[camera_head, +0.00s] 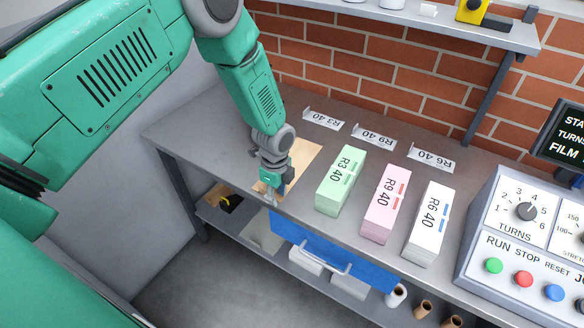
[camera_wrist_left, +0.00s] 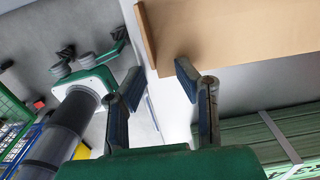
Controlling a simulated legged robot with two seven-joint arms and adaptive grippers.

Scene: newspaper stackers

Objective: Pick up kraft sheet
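The kraft sheet (camera_head: 303,156) is a flat tan piece on the grey table, near its left front edge. In the left wrist view it fills the upper right (camera_wrist_left: 240,35), with a darker brown edge on its left side. My left gripper (camera_head: 272,194) is over the front end of the sheet, near the table's front edge. In the left wrist view its two blue-padded fingers (camera_wrist_left: 158,78) are apart, with nothing seen held between them. The gripper hides part of the sheet, and I cannot tell whether a finger touches it. My right gripper is not in view.
Green (camera_head: 341,181), pink (camera_head: 386,204) and white (camera_head: 429,223) paper stacks stand right of the sheet. Small label holders (camera_head: 323,120) stand behind them. A control panel (camera_head: 525,235) is at far right.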

